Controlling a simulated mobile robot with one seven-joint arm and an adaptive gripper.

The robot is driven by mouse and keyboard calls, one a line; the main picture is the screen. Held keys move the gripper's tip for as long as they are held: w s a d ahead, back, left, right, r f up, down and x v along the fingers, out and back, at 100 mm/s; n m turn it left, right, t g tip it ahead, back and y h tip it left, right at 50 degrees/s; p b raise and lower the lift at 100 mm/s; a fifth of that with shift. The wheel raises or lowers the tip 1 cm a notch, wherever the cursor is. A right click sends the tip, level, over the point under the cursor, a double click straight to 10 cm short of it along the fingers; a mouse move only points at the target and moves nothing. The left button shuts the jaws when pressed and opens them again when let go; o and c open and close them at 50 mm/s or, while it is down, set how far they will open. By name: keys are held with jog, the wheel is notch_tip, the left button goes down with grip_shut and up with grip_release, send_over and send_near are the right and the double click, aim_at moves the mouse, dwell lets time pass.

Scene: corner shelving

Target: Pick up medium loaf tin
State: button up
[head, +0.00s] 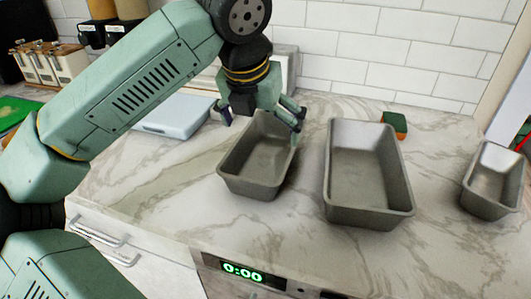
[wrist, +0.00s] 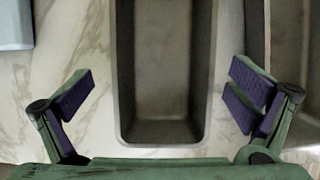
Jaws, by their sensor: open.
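Three grey metal loaf tins stand on the marble worktop. The left one (head: 256,170) looks medium in size between the larger middle tin (head: 367,180) and the small right tin (head: 494,182). My gripper (head: 262,113) is open and empty above the back part of the medium tin. In the wrist view, the medium tin (wrist: 163,132) lies upright and empty between my spread fingers (wrist: 163,95), with gaps on both sides. The larger tin's edge (wrist: 259,35) shows at the right. My gripper hides part of the medium tin's back end in the head view.
A pale blue flat box or lid (head: 174,115) lies to the left. A green and orange sponge (head: 394,124) sits behind the larger tin. The tiled wall (head: 400,50) closes the back. The worktop's front edge is above a digital display (head: 242,272).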

jog(key=p, duration=0.2)
send_over(270, 157)
jog(key=s, duration=0.2)
jog(key=shift+a+f, duration=0.2)
jog(key=shift+f, duration=1.25)
jog(key=shift+a+f, duration=0.2)
jog(key=shift+f, duration=1.2)
jog(key=shift+c, duration=0.4)
jog(key=c, duration=1)
jog(key=shift+c, duration=0.2)
